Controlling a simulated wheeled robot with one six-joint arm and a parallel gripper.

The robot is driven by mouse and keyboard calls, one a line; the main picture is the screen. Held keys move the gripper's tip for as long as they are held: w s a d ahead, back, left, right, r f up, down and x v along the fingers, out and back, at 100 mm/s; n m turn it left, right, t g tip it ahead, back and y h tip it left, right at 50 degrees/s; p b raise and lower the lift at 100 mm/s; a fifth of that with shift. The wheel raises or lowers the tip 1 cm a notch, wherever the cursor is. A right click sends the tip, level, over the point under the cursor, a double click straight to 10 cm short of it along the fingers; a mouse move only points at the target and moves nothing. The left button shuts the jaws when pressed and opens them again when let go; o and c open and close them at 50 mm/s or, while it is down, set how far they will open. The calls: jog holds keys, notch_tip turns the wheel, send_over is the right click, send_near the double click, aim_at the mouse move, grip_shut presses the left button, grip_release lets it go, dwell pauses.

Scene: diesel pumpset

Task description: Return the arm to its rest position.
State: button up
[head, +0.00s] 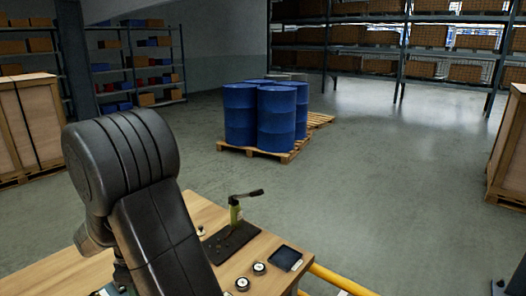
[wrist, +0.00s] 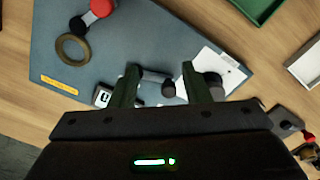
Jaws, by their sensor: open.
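My arm (head: 145,190) is folded in the head view, black and bulky over the left of the wooden bench (head: 205,215). My gripper is hidden there. In the wrist view, my gripper (wrist: 160,70) points down at a blue-grey mat (wrist: 185,22), its two dark green fingers apart. A small grey part with a black knob (wrist: 168,88) shows between and beyond the fingers; its distance from them is hard to tell. Nothing is clearly held.
The mat bears a brass ring (wrist: 73,49), a red-and-black part (wrist: 101,8) and a white sheet (wrist: 223,68). A green tray (wrist: 258,6) lies beyond.

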jog(key=shift+r, duration=2.05)
